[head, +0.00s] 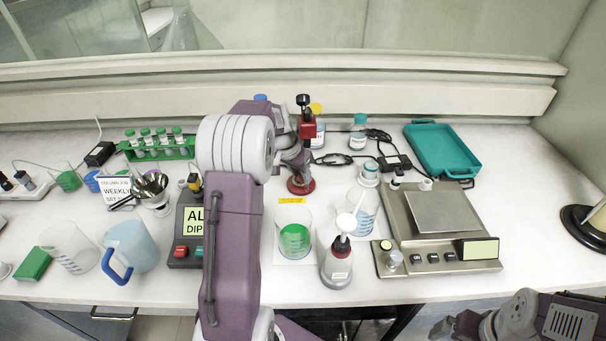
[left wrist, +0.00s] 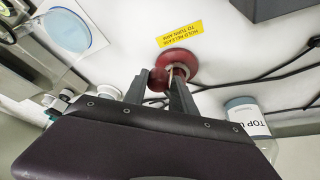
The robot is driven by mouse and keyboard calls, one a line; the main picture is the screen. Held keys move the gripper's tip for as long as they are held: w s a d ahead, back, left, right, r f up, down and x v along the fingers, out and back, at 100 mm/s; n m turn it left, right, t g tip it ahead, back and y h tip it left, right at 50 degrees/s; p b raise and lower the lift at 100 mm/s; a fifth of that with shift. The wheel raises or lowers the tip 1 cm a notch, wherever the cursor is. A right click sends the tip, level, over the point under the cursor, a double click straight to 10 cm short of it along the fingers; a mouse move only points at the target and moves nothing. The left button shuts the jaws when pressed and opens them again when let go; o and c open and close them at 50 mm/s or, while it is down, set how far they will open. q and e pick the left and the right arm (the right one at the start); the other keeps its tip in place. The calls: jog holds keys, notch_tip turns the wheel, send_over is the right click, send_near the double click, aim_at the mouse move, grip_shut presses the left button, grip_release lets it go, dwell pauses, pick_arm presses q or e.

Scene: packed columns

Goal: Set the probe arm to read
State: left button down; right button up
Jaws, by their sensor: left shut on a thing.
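The probe stand has a round red base (head: 301,186), a thin post and a red clamp head (head: 308,130) with a black knob (head: 303,101). Its base also shows in the left wrist view (left wrist: 180,62), beyond my fingers. My left gripper (head: 297,148) is shut on the upper part of the probe stand; its own arm hides part of the grip. In the left wrist view my two dark fingers (left wrist: 162,88) flank a red part. A yellow label (head: 291,200) reading "HOLD RELEASE TO TURN ARM" lies before the base. A beaker of green liquid (head: 295,240) stands nearer. My right gripper (head: 443,328) is partly in view at the lower right.
A pump bottle (head: 338,265), a wash bottle (head: 367,205) and a balance (head: 440,225) stand right of the beaker. A labelled button box (head: 187,235), a blue-handled jug (head: 130,248) and a green tube rack (head: 158,147) are left. A teal tray (head: 442,150) lies behind.

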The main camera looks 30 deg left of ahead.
pick_arm(q)
jog(key=shift+a+r+m+h+b, duration=0.2)
jog(key=shift+a+m, duration=0.1)
jog(key=shift+m, duration=0.35)
jog(key=shift+a+r+m+h+b, duration=0.1)
jog(key=shift+a+m+h, duration=0.15)
jog(key=shift+m, duration=0.4)
jog(key=shift+a, duration=0.1)
jog(key=c, duration=1)
grip_release()
jog(key=shift+o, duration=0.2)
jog(key=shift+f, duration=0.15)
jog(key=v, duration=0.9)
